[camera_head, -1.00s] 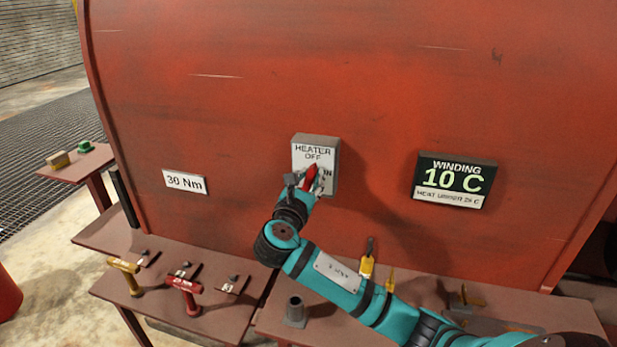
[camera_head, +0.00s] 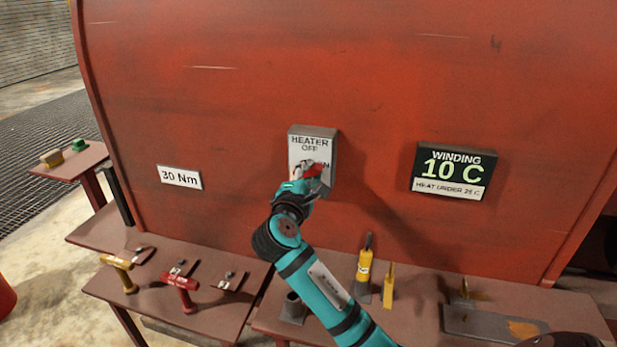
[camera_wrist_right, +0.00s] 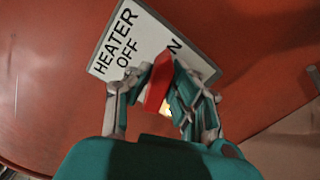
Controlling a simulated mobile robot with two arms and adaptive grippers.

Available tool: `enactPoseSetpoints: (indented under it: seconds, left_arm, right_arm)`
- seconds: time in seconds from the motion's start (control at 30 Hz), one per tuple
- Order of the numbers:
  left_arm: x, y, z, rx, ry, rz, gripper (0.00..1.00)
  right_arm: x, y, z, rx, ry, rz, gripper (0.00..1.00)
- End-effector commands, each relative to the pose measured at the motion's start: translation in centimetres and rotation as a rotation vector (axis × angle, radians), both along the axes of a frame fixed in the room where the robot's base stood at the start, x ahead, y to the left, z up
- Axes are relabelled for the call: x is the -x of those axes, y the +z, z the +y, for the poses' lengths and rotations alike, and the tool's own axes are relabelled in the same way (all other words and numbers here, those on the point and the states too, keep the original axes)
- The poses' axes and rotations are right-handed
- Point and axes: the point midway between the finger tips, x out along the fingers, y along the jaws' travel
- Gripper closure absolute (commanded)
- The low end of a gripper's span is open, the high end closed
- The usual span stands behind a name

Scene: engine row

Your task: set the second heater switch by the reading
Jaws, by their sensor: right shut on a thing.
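The heater switch (camera_head: 325,150) is a grey-white box on the red casing, marked HEATER, OFF and ON. Its red handle (camera_head: 314,170) points right, toward the ON mark. My right gripper (camera_head: 308,172) is shut on the handle. In the right wrist view the red handle (camera_wrist_right: 157,82) sits between the fingers of my right gripper (camera_wrist_right: 160,88), which hide part of the ON mark. The winding display (camera_head: 453,171), to the right, reads 10 C with HEAT UNDER 25 C below it. My left gripper is not in view.
A 30 Nm sign (camera_head: 180,177) is on the casing at left. Below, a shelf holds a yellow-handled tool (camera_head: 119,263) and a red-handled one (camera_head: 180,284).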

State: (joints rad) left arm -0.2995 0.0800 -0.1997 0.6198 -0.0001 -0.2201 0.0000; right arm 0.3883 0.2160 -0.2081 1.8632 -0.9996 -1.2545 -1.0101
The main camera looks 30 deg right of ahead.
Motion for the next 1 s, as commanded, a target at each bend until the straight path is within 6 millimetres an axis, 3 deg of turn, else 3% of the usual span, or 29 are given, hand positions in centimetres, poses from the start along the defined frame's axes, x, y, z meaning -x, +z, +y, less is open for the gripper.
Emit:
enactPoseSetpoints:
  seconds: [0.5,1.0]
  left_arm:
    - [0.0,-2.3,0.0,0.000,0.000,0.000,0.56]
    - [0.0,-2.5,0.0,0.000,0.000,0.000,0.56]
  right_arm:
    - [0.1,-0.7,0.0,-0.213,-0.001,-0.242,1.00]
    - [0.1,-0.6,0.0,-0.248,-0.002,-0.282,1.00]
